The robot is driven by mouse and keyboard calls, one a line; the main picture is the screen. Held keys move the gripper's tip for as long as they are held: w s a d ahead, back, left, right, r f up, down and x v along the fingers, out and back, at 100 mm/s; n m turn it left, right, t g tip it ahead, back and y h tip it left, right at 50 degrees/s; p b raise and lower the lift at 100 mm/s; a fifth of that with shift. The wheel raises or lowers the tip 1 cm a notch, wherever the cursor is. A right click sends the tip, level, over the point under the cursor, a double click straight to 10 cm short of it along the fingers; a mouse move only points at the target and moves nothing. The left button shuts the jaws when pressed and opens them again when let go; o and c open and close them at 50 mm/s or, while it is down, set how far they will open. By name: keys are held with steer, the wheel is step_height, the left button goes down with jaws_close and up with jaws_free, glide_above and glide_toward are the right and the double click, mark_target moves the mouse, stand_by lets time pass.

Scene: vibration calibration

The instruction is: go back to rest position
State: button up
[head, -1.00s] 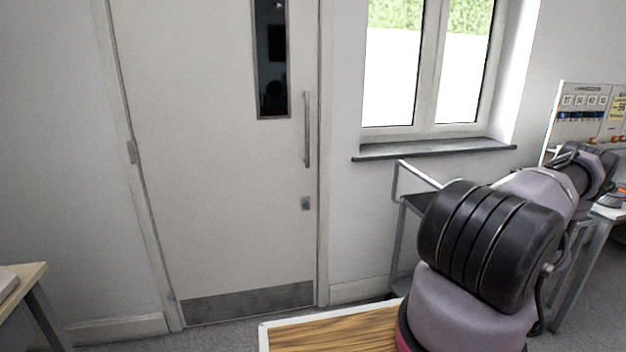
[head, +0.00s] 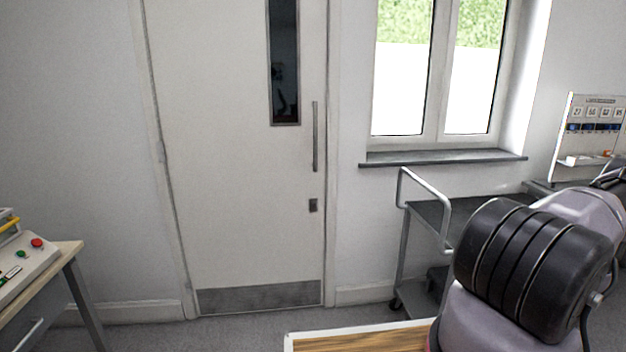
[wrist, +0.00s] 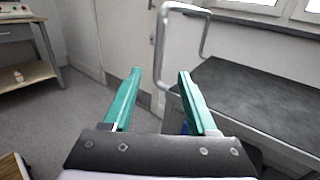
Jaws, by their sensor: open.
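My gripper (wrist: 155,103) shows in the wrist view with its two green fingers spread apart and nothing between them. It points toward the pale door (wrist: 115,45) and the grey metal rail of a trolley (wrist: 160,50), which stands beyond the fingers. In the head view my arm fills the lower right, and the gripper itself is not visible there. I cannot tell from these frames how far the fingers are from the rail.
A trolley (head: 450,213) with a dark top stands under the window (head: 435,75). At the left is a bench (head: 65,262) with a control box (head: 25,262) on it. A panel board (head: 590,130) is at the right. Grey floor is clear before the door (head: 235,160).

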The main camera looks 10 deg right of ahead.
steer(key=w+a+r+n+g+y, duration=0.1)
steer(key=w+a+r+n+g, duration=0.3)
steer(key=a+r, duration=0.4)
steer(key=w+a+r+n+g, duration=0.35)
steer(key=a+r, duration=0.25)
steer(key=r, duration=0.4)
steer(key=a+r+n+g+h, duration=0.25)
steer(key=a+r+n, duration=0.25)
steer(key=a+r, duration=0.8)
steer(key=s+a+r+n+g+h, duration=0.1)
steer(key=s+a+r+n+h, duration=0.15)
steer(key=s+a+r, duration=0.35)
steer(key=s+a+r+n+h, duration=0.1)
steer(key=s+a+r+n, duration=0.3)
steer(key=a, duration=0.4)
steer(key=s+a+r+n+t+h, duration=0.1)
steer(key=s+a, duration=0.3)
steer(key=s, duration=0.4)
steer(key=s+a+r+n+t+h, duration=0.2)
steer(key=s+a+r+n, duration=0.2)
steer(key=s, duration=0.5)
steer(key=shift+s+a+t, duration=0.15)
steer(key=shift+s+t, duration=0.05)
steer(key=shift+t, duration=0.2)
